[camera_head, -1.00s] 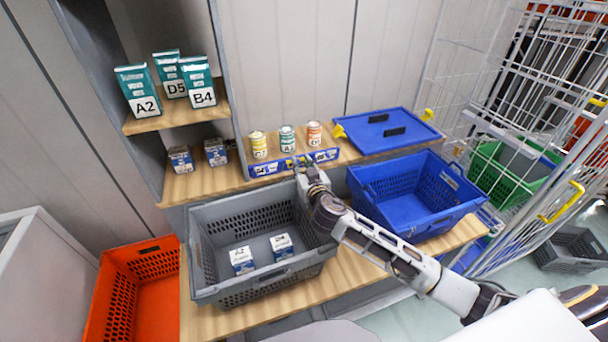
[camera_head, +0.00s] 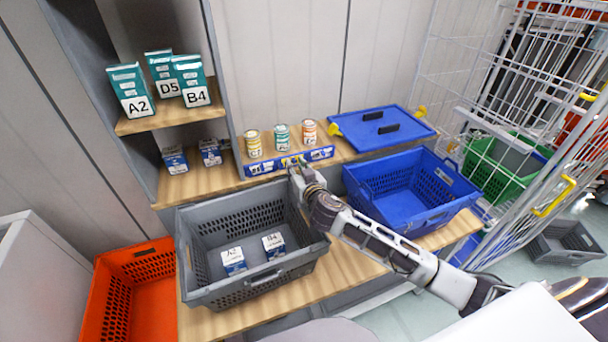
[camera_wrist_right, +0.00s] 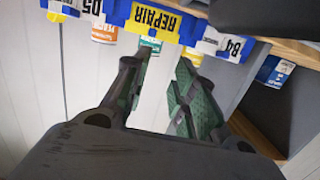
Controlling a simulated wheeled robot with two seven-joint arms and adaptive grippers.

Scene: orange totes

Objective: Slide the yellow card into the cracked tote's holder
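The yellow card (camera_wrist_right: 156,18), printed REPAIR, sits in a blue rack (camera_wrist_right: 117,12) between white cards. The rack also shows along the shelf's front edge in the head view (camera_head: 262,167). My right gripper (camera_wrist_right: 161,75) is open and empty, its two fingers apart and pointing at the rack near the yellow card. In the head view my right gripper (camera_head: 296,170) is just in front of the rack and partly hides its middle. My left gripper is out of view. I see grey (camera_head: 193,270), blue (camera_head: 430,217) and orange (camera_head: 98,305) totes; I cannot tell which is cracked.
Three cans (camera_head: 281,135) stand behind the rack. A blue lid (camera_head: 365,140) lies right of them. Two small boxes (camera_head: 233,261) are in the grey tote; the blue tote is empty. Teal cartons (camera_head: 133,95) stand on the upper shelf. A wire cage (camera_head: 535,110) is at right.

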